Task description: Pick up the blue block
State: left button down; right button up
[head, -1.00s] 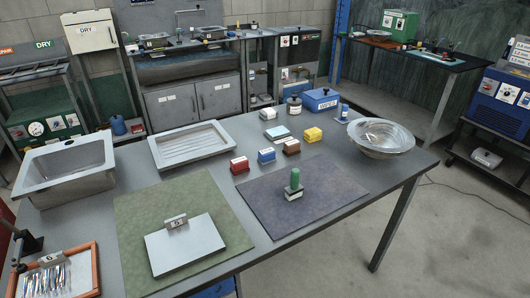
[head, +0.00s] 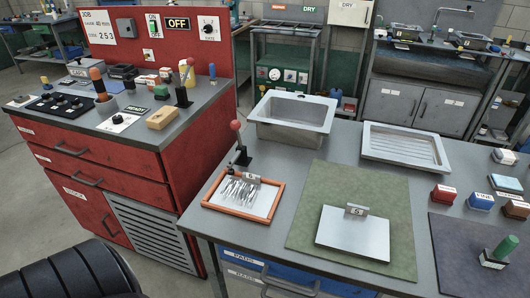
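The blue block (head: 480,201) sits on the grey worktable (head: 335,147) at the right of the head view. It has a pale label on its front. It stands between a red block (head: 444,194) on its left and a brown block (head: 515,209) on its right, with small gaps. Neither of my grippers is in view.
A ribbed metal tray (head: 408,150) and a metal sink (head: 291,118) stand behind. A green mat (head: 305,216) bears a metal plate (head: 352,236). A dark mat (head: 455,250) holds a green-handled stamp (head: 500,250). A red cabinet (head: 150,170) stands left.

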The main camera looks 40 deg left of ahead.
aim_at(480, 202)
jog(key=i+l+u, duration=0.25)
jog(key=u, duration=0.15)
jog(key=i+l+u, duration=0.2)
jog(key=l+u, duration=0.2)
